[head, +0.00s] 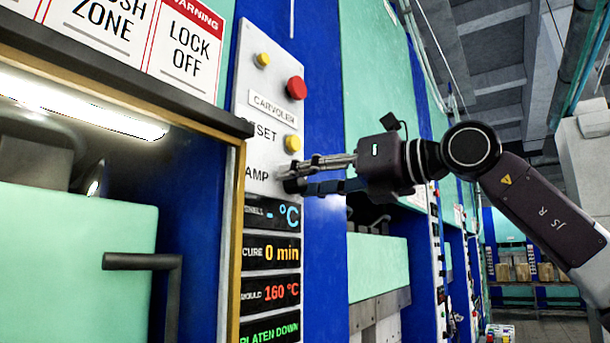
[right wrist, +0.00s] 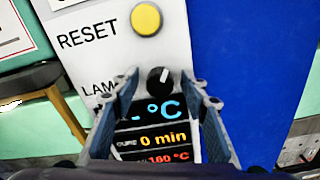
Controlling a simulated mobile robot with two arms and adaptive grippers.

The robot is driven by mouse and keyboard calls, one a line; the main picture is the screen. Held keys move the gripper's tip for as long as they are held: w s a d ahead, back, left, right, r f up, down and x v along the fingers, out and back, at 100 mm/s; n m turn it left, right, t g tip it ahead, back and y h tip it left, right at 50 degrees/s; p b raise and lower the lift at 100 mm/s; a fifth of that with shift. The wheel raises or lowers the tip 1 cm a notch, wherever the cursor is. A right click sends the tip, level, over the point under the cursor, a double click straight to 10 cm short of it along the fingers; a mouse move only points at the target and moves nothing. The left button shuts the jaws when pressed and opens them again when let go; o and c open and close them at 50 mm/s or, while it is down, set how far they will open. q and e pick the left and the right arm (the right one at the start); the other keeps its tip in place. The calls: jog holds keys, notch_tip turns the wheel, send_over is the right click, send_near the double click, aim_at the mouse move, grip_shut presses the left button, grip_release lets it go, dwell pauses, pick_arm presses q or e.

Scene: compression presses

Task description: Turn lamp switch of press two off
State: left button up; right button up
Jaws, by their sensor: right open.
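The lamp switch is a small black knob (right wrist: 159,80) with a white mark pointing up and slightly right, beside the lettering LAMP on the press's grey control panel (head: 266,85). My right gripper (head: 300,176) is open in front of the panel at the lamp switch's height. In the right wrist view its fingers (right wrist: 160,92) stand on either side of the knob; I cannot tell whether they touch it. In the head view the fingertips largely hide the knob. A lamp tube (head: 80,106) glows inside the press. No press number is readable. My left gripper is not in view.
Above the switch are a yellow RESET button (head: 293,143), a red button (head: 296,88) and a smaller yellow button (head: 263,60). Displays (head: 270,254) sit below. A dark handle (head: 142,262) juts out at left. Further presses (head: 375,265) stand at right.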

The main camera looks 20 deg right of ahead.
jog(key=shift+d, duration=0.1)
grip_shut()
jog(key=shift+n, duration=0.3)
jog(key=n, duration=0.4)
jog(key=shift+n+p, duration=0.3)
jog(key=shift+p, duration=0.05)
jog(key=n+p, duration=0.1)
jog(key=n, duration=0.2)
jog(key=shift+n, duration=0.3)
jog(key=shift+s+n+p, duration=0.1)
jog(key=shift+n+p, duration=0.35)
jog(key=shift+n, duration=1.05)
jog(key=shift+a+f, duration=0.1)
jog(key=shift+a, duration=0.1)
